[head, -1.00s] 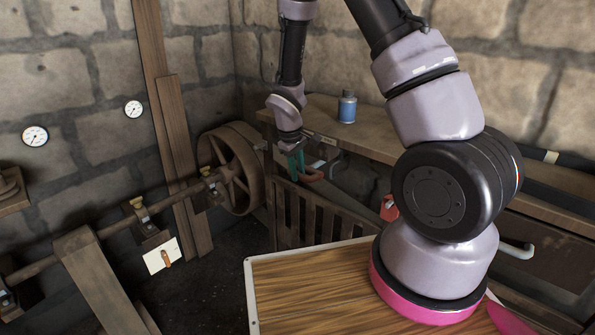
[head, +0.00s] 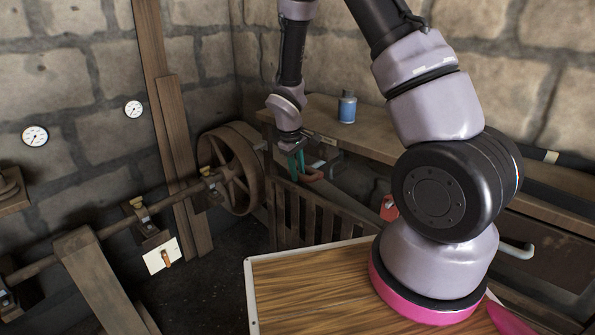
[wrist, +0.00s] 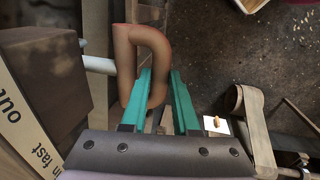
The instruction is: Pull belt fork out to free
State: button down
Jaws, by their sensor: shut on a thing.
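The belt fork's handle is a worn orange-brown loop (wrist: 142,62), joined at its left to a pale rod (wrist: 98,64) that runs into a dark block. In the head view the handle (head: 313,176) shows at the bench's left end. My gripper (wrist: 160,92), with teal fingers, is shut on the loop's near right part, one finger on each side. In the head view my gripper (head: 297,163) is small and partly covers the handle. The fork's far end and the belt are hidden or too small to tell.
A label plate (wrist: 28,130) beside the block reads "out" and "in fast". A spoked wheel (head: 232,170) on a shaft stands left of my gripper. A slatted wooden guard (head: 308,215) is below it. A blue can (head: 347,108) stands on the bench (head: 385,135).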

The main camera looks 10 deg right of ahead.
jog(key=shift+a, duration=0.1)
jog(key=s+a, duration=0.5)
jog(key=a, duration=0.3)
jog(key=shift+s, duration=0.4)
jog(key=c, duration=0.7)
grip_release()
jog(key=shift+s+a, duration=0.1)
jog(key=r, duration=0.3)
jog(key=a+r, duration=0.1)
jog(key=r, duration=0.3)
jog(key=s+r, duration=0.1)
jog(key=r, duration=0.2)
jog(key=shift+a+r, duration=0.25)
jog(key=shift+r, duration=0.1)
